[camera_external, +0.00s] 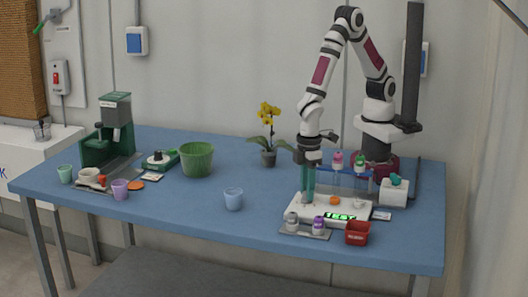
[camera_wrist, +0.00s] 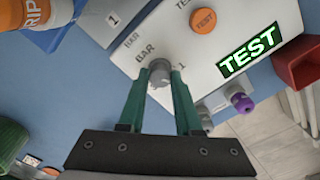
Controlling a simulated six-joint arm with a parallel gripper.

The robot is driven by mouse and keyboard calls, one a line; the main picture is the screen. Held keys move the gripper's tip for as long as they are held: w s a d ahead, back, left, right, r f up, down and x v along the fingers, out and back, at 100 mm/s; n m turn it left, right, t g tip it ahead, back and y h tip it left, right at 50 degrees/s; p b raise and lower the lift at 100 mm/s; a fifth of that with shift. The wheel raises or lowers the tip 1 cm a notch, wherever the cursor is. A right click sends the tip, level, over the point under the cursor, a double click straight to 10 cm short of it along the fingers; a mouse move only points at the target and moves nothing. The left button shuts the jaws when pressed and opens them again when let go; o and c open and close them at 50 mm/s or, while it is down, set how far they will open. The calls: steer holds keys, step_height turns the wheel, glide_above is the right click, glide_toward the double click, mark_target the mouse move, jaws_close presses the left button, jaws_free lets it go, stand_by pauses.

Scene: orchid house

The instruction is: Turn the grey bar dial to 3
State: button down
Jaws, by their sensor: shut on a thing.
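The grey bar dial (camera_wrist: 160,73) sits on the white panel (camera_wrist: 222,62), beside printed "BAR" labels and a "1" mark. My gripper (camera_wrist: 160,82) has its two green fingers on either side of the dial, shut on it. The dial's pointer direction cannot be made out. In the external view my gripper (camera_external: 308,193) reaches down to the left end of the white panel (camera_external: 318,215), and hides the dial there. The panel's lit green display (camera_wrist: 250,52) reads "TEST". An orange "TEST" button (camera_wrist: 203,21) lies between the dial and the panel's far edge.
A red container (camera_external: 357,233) stands at the panel's front right. Small bottles, one purple-capped (camera_external: 318,226), stand on a tray in front. A blue rack (camera_external: 349,171) with vials is close behind.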

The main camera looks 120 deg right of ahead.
steer(key=m, duration=0.4)
steer(key=shift+m, duration=0.3)
steer(key=m, duration=0.4)
steer(key=shift+m, duration=0.3)
steer(key=m, duration=0.4)
steer(key=shift+m, duration=2.3)
steer(key=c, duration=0.6)
jaws_free()
step_height(320, 180, up, 16)
